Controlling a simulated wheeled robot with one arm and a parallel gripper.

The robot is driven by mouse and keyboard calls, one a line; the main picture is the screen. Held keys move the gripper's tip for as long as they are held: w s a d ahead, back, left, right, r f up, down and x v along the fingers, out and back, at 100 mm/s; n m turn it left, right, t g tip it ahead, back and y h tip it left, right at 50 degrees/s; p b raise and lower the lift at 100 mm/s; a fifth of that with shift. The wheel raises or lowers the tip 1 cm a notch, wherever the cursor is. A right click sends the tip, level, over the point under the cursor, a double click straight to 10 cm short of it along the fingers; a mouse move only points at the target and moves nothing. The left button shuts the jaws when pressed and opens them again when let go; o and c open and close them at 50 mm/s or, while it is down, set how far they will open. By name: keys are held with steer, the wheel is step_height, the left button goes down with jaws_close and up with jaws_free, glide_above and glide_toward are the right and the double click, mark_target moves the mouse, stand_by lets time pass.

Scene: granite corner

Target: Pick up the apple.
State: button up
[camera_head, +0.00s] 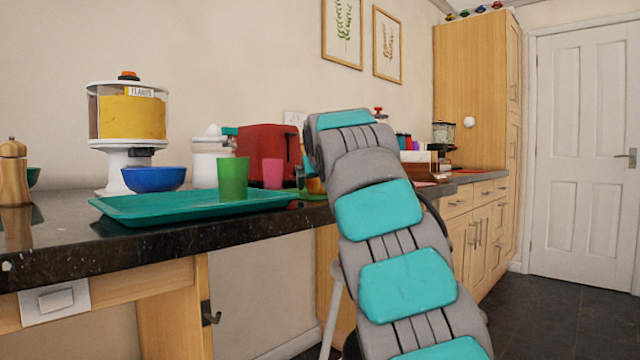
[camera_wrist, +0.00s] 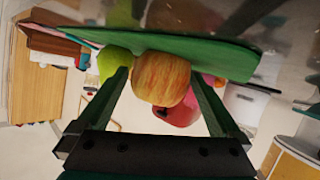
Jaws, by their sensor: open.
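The yellow-red streaked apple (camera_wrist: 161,78) rests on a green board (camera_wrist: 215,57) in the wrist view, which appears upside down. My gripper (camera_wrist: 160,88) is open, with one finger on each side of the apple. I cannot tell whether either finger touches it. In the head view, a small orange patch of the apple (camera_head: 314,184) shows beside my arm, which hides most of it and the gripper. The green board (camera_head: 316,196) shows there at the counter's edge.
A green fruit (camera_wrist: 114,62) and a red fruit (camera_wrist: 178,113) lie close by the apple. A teal tray (camera_head: 150,208) with a green cup (camera_head: 233,178) stands to the left, near a pink cup (camera_head: 273,173) and a red toaster (camera_head: 264,150). Floor shows at right.

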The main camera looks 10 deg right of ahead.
steer(key=shift+w+f, duration=0.15)
steer(key=shift+w, duration=0.25)
steer(key=c, duration=1.3)
